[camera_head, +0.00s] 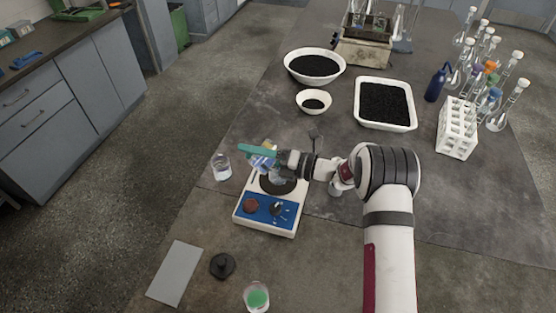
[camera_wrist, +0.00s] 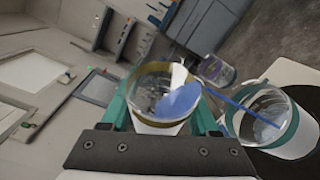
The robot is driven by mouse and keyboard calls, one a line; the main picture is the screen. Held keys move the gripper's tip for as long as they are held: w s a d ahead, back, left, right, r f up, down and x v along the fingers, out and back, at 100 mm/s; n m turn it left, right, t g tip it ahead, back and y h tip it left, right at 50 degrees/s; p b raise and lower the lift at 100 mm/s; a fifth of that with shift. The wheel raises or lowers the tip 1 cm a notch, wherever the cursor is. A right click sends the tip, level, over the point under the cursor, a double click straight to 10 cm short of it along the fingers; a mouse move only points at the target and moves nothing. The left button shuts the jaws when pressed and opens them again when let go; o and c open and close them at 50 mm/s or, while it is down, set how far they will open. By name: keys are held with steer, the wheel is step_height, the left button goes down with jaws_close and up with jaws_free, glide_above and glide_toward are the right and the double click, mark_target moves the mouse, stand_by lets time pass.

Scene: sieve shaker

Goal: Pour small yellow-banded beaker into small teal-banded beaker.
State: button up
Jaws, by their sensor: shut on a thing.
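My gripper (camera_wrist: 165,112), with teal fingers, is shut on the small yellow-banded beaker (camera_wrist: 150,76). Blue liquid (camera_wrist: 180,102) lies toward its right side in the wrist view, and the beaker looks tilted. A thin blue streak, apparently poured liquid, runs from its rim into the small teal-banded beaker (camera_wrist: 295,138). That beaker stands on the dark round top of the hotplate, beside and below the held beaker. In the head view, my gripper (camera_head: 262,157) is over the hotplate (camera_head: 266,215), with the held beaker partly hidden by a finger.
A clear beaker (camera_head: 221,168) stands left of the hotplate. A green-filled beaker (camera_head: 257,298), black knob-like object (camera_head: 222,265) and grey plate (camera_head: 175,273) lie in front. Black-filled bowls (camera_head: 316,67), a tray (camera_head: 385,126) and a flask rack (camera_head: 457,146) stand farther back.

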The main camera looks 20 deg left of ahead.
steer(key=shift+w+d+r+m+y+b, duration=0.15)
steer(key=shift+r+m+y+b, duration=0.35)
steer(key=shift+m, duration=0.6)
steer(key=shift+w+d+r+m+y+b, duration=0.1)
steer(key=shift+w+r+m+y+b, duration=0.3)
steer(key=shift+m, duration=0.7)
stand_by(4.6)
steer(key=shift+s+r, duration=0.1)
steer(key=shift+s, duration=0.1)
steer(key=s+f+n+t+h, duration=0.1)
steer(key=f+n+h, duration=0.1)
steer(key=f+n, duration=0.1)
steer(key=s+a+f+n+h+p, duration=0.1)
steer(key=f+n+h, duration=0.1)
steer(key=f+n, duration=0.2)
steer(key=s+a+f+n+t+h, duration=0.1)
steer(key=s+f+n, duration=0.1)
steer(key=n, duration=0.3)
steer(key=shift+a+f+n+t+h+p, duration=0.1)
steer(key=shift+f+n+t+h+p, duration=0.25)
steer(key=shift+f, duration=0.35)
steer(key=shift+s+a+r+n+h, duration=0.1)
steer(key=shift+s+r+n+h, duration=0.15)
steer(key=shift+r+n, duration=0.1)
steer(key=shift+s+a+r+n+t, duration=0.15)
steer(key=shift+r+n+t, duration=0.1)
steer(key=shift+n+t, duration=0.15)
